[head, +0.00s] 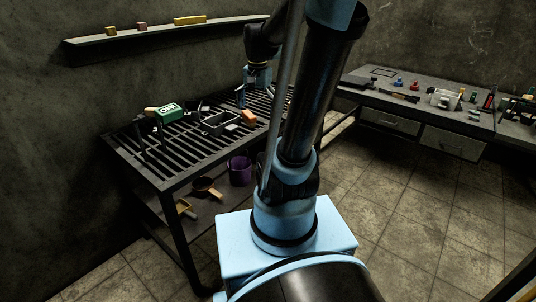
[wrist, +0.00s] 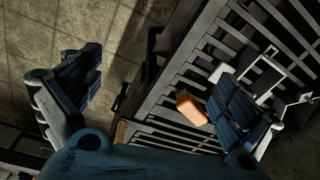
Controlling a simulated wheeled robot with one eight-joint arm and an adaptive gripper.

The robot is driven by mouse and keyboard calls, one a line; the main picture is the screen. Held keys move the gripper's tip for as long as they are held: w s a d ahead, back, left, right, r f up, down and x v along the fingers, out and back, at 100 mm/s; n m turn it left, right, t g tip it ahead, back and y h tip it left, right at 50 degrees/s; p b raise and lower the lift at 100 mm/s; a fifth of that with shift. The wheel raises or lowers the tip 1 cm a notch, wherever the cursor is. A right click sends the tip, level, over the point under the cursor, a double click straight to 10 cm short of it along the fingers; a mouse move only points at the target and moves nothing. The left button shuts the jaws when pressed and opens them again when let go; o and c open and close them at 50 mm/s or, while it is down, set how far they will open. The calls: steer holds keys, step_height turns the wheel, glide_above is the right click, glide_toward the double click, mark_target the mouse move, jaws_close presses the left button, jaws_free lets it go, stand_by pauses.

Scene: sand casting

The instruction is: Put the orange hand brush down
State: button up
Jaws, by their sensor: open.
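The orange hand brush, seen as a small orange block (head: 248,117), rests on the slatted top of the dark metal table (head: 150,172). In the wrist view the orange block (wrist: 190,108) lies on the slats beside my right-hand finger; that finger may hide part of it. My gripper (wrist: 153,88) is open, its two blue fingers wide apart with nothing held between them. In the head view my gripper (head: 242,98) is small, just above the table near the orange block; its fingertips are hard to make out there.
A dark open frame or tray (head: 217,124) sits left of the orange block. A purple bucket (head: 240,170) and scoops stand on the lower shelf. A workbench (head: 410,85) with several small items is at right.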

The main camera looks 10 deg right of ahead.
steer(key=s+f+n, duration=0.4)
steer(key=s, duration=0.4)
steer(key=s+f+n+t, duration=0.1)
steer(key=s+f+n, duration=0.3)
steer(key=s, duration=0.4)
steer(key=shift+f, duration=0.75)
steer(key=shift+w+f, duration=0.2)
steer(key=shift+w, duration=0.2)
steer(key=shift+o, duration=0.2)
